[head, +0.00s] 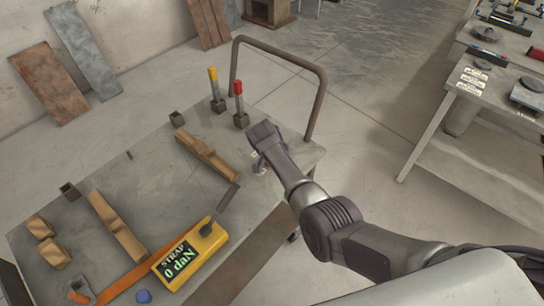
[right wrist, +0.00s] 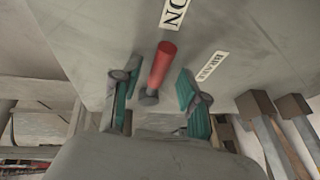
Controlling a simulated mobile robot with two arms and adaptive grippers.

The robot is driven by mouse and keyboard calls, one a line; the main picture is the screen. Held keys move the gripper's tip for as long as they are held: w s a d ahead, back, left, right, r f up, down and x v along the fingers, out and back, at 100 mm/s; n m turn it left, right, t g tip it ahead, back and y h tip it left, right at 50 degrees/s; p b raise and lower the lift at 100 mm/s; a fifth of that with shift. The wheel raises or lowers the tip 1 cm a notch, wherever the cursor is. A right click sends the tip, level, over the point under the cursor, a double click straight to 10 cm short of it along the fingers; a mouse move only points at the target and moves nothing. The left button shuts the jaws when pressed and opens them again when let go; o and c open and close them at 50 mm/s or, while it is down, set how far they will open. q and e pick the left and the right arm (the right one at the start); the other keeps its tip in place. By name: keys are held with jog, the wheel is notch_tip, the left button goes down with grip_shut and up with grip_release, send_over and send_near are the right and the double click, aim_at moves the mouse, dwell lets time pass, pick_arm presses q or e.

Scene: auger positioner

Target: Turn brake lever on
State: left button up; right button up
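The brake lever (right wrist: 160,66) has a red handle on a dark pivot, in the right wrist view. It stands on a grey surface between a label reading "ON" (right wrist: 174,12) and one reading "BRAKE" (right wrist: 211,66). My right gripper (right wrist: 155,95) is open, with one teal-padded finger on each side of the lever. A gap shows between the handle and each finger. In the head view my right gripper (head: 261,163) is over the right end of the cart top, largely hiding the lever there. My left gripper is out of view.
The cart (head: 160,175) carries wooden blocks, an orange strap and a yellow "STRAP 0 daN" box (head: 190,255). Red-tipped (head: 239,88) and yellow-tipped (head: 213,76) levers stand near the gripper. A bent tube handle (head: 322,100) rises at the cart's end.

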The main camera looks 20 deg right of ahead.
jog(key=v, duration=0.7)
jog(key=shift+r, duration=0.2)
jog(key=shift+s+f, duration=0.1)
jog(key=shift+s, duration=0.05)
dwell(0.4)
